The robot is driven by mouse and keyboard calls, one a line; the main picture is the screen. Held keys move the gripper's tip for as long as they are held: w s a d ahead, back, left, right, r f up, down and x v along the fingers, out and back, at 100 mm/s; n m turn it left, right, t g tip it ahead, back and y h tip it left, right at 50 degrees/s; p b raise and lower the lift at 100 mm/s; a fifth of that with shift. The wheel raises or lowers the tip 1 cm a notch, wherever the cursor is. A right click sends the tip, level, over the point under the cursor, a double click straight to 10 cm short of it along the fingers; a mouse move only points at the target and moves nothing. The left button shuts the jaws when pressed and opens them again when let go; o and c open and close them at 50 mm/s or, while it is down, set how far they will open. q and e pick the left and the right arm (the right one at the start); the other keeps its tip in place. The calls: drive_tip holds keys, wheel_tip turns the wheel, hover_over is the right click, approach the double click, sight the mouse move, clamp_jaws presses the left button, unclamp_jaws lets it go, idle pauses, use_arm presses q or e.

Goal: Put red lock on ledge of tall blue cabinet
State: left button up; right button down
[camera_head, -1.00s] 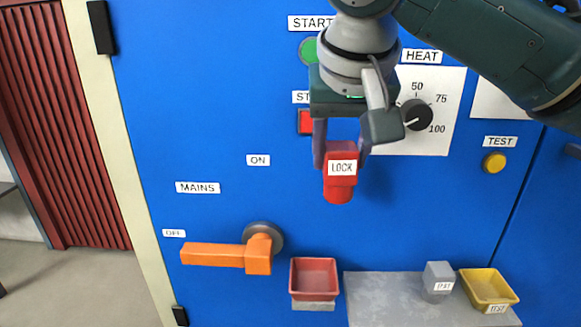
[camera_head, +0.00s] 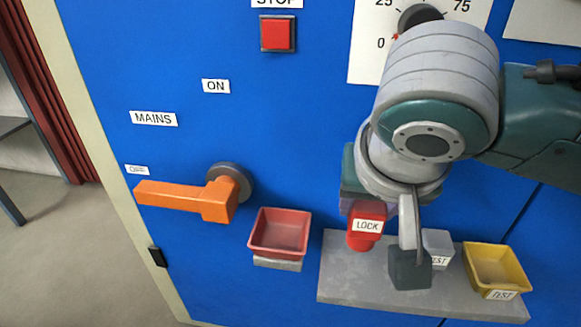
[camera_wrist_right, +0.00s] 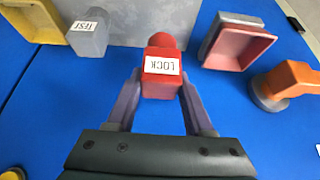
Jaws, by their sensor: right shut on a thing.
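The red lock (camera_head: 366,226), with a white LOCK label, is held in my right gripper (camera_wrist_right: 160,88). The two purple-grey fingers are shut on its sides in the right wrist view. In the head view the lock overlaps the left part of the grey ledge (camera_head: 350,272) on the blue cabinet (camera_head: 270,110). In the right wrist view its red tip points at the ledge (camera_wrist_right: 210,22). I cannot tell whether lock and ledge touch. My wrist hides part of the ledge in the head view. My left gripper is not in view.
A grey TEST block (camera_head: 437,246) stands on the ledge, close right of my gripper. A yellow TEST tray (camera_head: 497,267) is farther right. A red tray (camera_head: 279,232) on a small support is left of the ledge. The orange mains handle (camera_head: 185,198) points left at OFF.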

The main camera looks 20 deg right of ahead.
sight(362, 233)
wheel_tip(362, 233, down, 4)
drive_tip(key=shift+f+b, duration=0.15)
drive_tip(key=shift+b, duration=0.8)
drive_tip(key=shift+f, duration=0.3)
drive_tip(key=shift+r, duration=0.1)
drive_tip(key=shift+c, duration=1.4)
unclamp_jaws()
